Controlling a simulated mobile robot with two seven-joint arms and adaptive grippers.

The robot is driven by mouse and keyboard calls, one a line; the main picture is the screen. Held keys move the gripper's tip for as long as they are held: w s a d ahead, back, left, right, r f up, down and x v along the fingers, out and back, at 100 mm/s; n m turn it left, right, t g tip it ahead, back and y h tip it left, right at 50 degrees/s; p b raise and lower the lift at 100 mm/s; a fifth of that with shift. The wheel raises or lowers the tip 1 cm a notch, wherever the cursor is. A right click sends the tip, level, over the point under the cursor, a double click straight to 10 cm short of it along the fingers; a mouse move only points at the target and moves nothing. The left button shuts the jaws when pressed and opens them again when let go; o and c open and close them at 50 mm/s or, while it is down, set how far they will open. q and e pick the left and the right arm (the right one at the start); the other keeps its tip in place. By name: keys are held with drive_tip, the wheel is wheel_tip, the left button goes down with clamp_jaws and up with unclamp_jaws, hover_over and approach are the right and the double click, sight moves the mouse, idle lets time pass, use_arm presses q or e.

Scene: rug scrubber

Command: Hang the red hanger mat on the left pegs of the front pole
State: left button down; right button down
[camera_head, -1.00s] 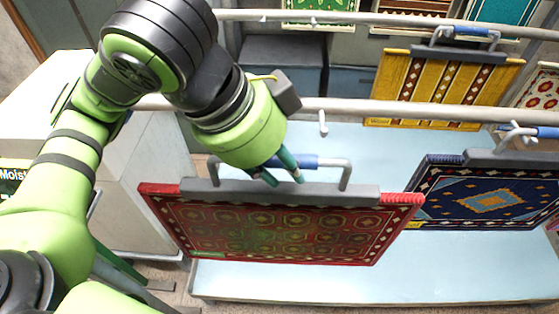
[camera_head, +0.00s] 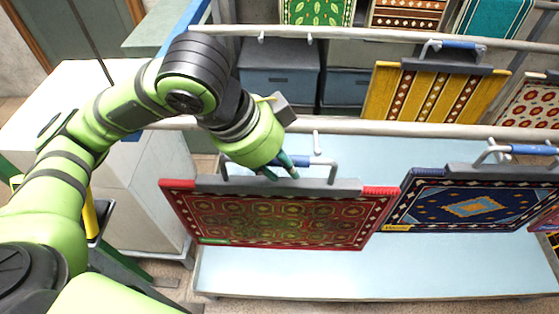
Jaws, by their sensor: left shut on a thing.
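The red hanger mat (camera_head: 285,225) hangs from a grey hanger bar (camera_head: 295,185) with a raised handle that has a blue grip (camera_head: 318,162). My left gripper (camera_head: 280,170) is shut on the handle, left of its middle, and the arm covers the handle's left part. The front pole (camera_head: 390,129) runs across the view just above the handle. One of its left pegs (camera_head: 316,142) shows directly above the handle. The handle looks below and apart from this peg, though the depth is hard to tell. Other left pegs are hidden behind my arm. My right gripper is out of view.
A dark blue mat (camera_head: 440,205) hangs on the front pole just right of the red mat. A yellow striped mat (camera_head: 388,95) hangs on the rear pole (camera_head: 370,36). A pale blue platform (camera_head: 350,275) lies below. A white cabinet (camera_head: 145,190) stands at the left.

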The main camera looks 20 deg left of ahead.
use_arm(q)
drive_tip(key=w+a+f+b, duration=0.2)
drive_tip(key=w+b, duration=0.2)
drive_tip(key=w, duration=0.3)
drive_tip(key=shift+f, duration=0.3)
idle(0.5)
idle(0.3)
drive_tip(key=c, duration=0.9)
unclamp_jaws()
drive_tip(key=shift+s+d, duration=0.1)
drive_tip(key=shift+s, duration=0.05)
drive_tip(key=v, duration=1.2)
drive_tip(key=shift+s, duration=0.15)
